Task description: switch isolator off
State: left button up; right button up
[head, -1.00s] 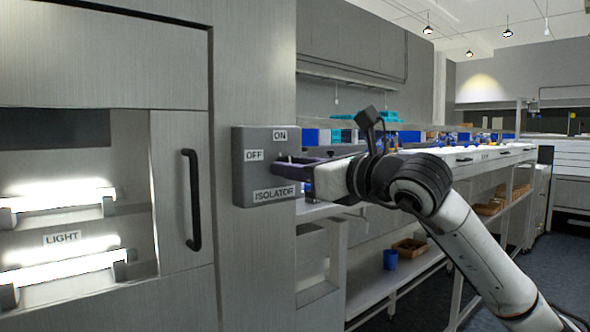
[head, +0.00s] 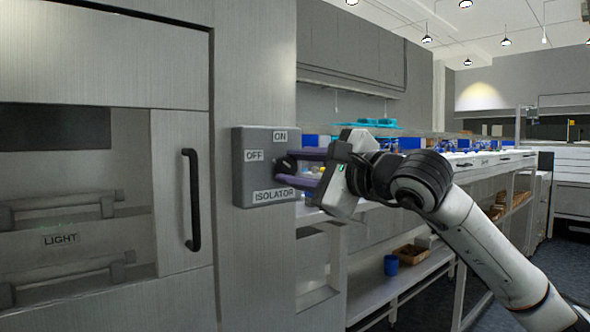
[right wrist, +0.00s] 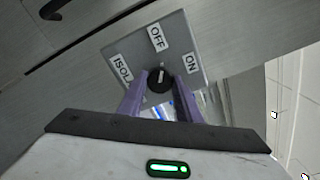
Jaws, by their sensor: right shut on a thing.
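The grey isolator box (head: 240,185) is fixed to the metal cabinet wall, with labels ON at its top, OFF at its left and ISOLATOR below. Its round black knob (right wrist: 158,83) shows in the right wrist view, its pale mark pointing towards the OFF label (right wrist: 157,37). My right gripper (head: 285,166) has its two purple fingers on either side of the knob and is shut on it. The fingers partly hide the knob in the head view. The light tubes (head: 65,205) behind the LIGHT label are dark. My left gripper is not in view.
A black vertical door handle (head: 192,200) stands left of the box. Dark floor lies at the lower right.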

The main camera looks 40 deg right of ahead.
jog(key=shift+n, duration=1.2)
jog(key=o, duration=1)
jog(key=shift+o, duration=0.2)
jog(key=shift+s, duration=0.35)
pick_arm(q)
jog(key=b, duration=0.1)
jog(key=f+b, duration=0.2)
jog(key=b, duration=0.1)
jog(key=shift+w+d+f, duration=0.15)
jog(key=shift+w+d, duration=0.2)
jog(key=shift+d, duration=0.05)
pick_arm(e)
jog(key=s, duration=0.9)
jog(key=shift+s+d, duration=0.3)
jog(key=shift+d, duration=0.05)
